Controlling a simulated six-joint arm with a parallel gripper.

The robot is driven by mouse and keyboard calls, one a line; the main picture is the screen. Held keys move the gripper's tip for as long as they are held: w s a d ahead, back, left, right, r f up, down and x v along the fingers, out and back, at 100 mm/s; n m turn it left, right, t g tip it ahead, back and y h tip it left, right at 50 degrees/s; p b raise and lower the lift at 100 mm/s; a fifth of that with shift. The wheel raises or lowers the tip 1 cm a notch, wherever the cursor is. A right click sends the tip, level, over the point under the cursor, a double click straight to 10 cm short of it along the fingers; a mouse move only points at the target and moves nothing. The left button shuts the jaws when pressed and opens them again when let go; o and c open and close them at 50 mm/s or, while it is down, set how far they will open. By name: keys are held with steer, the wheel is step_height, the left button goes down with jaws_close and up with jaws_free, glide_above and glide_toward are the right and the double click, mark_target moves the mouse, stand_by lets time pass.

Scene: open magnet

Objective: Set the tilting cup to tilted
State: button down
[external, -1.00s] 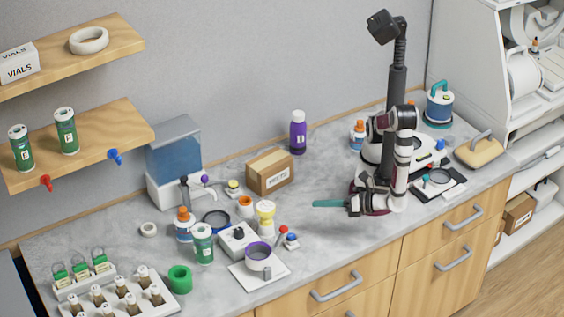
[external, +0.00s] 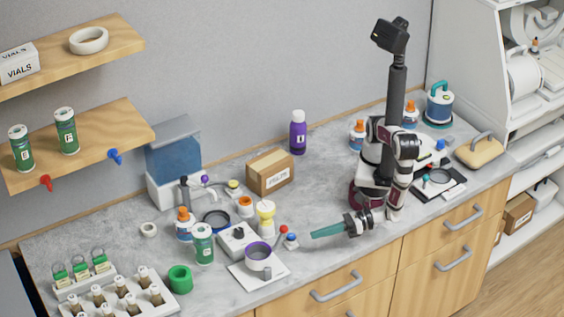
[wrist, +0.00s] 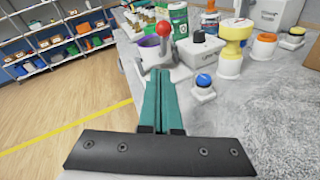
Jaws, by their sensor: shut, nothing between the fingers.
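The tilting cup (external: 258,258) is most likely the grey cup with a purple rim on a white base plate near the counter's front edge. It looks upright in the external view. In the wrist view its purple-lined cup (wrist: 149,41) is partly hidden behind a red ball-topped lever. My gripper (external: 313,234) has teal fingers, shut and empty, pointing left toward the cup. It is to the right of the cup and apart from it. In the wrist view the fingertips (wrist: 158,73) point toward the red lever and the cup.
The red-knobbed lever (external: 283,230) and a blue button (external: 291,240) stand between my fingers and the cup.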

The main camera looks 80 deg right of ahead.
mark_target(287, 231)
steer(key=w+a+r, duration=0.1)
steer(key=w+a, duration=0.1)
steer(key=w, duration=0.4)
steer(key=shift+r, duration=0.35)
steer(key=shift+r, duration=0.1)
steer(key=shift+w+a+r+n+g+h, duration=0.15)
steer(key=shift+w+a+r+g+h, duration=0.1)
steer(key=shift+r+g+h, duration=0.35)
steer(key=shift+w+a+r+n+g+h, duration=0.15)
steer(key=shift+w+a+r+g+h, duration=0.2)
steer(key=shift+g, duration=0.35)
steer(key=w+a+r+g+h, duration=0.1)
steer(key=w+a+r+g, duration=0.1)
steer(key=w+a+r, duration=0.3)
steer(key=shift+w+a+n, duration=0.3)
steer(key=shift+w+a, duration=0.3)
steer(key=shift+w, duration=0.1)
